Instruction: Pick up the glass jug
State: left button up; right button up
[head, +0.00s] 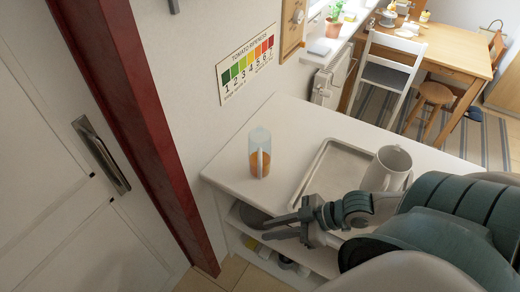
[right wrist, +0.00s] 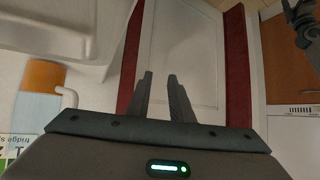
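The glass jug (head: 260,155) stands upright on the white cabinet top, near its left end. It is clear, with orange contents in its lower part and a handle facing the camera. In the right wrist view the jug (right wrist: 38,92) appears upside down at the left, outside the fingers. My right gripper (head: 266,228) is open and empty, in front of the cabinet's front edge and apart from the jug. Its two separated fingers also show in the right wrist view (right wrist: 160,76). A dark part at that view's upper right may be my left gripper (right wrist: 304,24); its fingers are unclear.
A shallow tray (head: 318,165) lies right of the jug, with a white pitcher (head: 388,168) at its right side. Open shelves holding items are below the cabinet top (head: 228,166). A red door frame (head: 150,130) stands left. The top around the jug is clear.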

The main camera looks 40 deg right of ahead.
aim_at(260, 160)
jog(key=w+d+r+t+y, duration=0.1)
jog(key=w+d+r+t, duration=0.2)
jog(key=w+d+r, duration=0.6)
notch_tip(260, 160, up, 3)
jog(key=shift+d+f, duration=0.15)
jog(key=shift+d, duration=0.95)
jog(key=b+x, duration=0.5)
jog(key=x, duration=0.1)
jog(key=shift+w+a, duration=0.2)
jog(key=shift+a, duration=0.1)
jog(key=shift+f, duration=0.2)
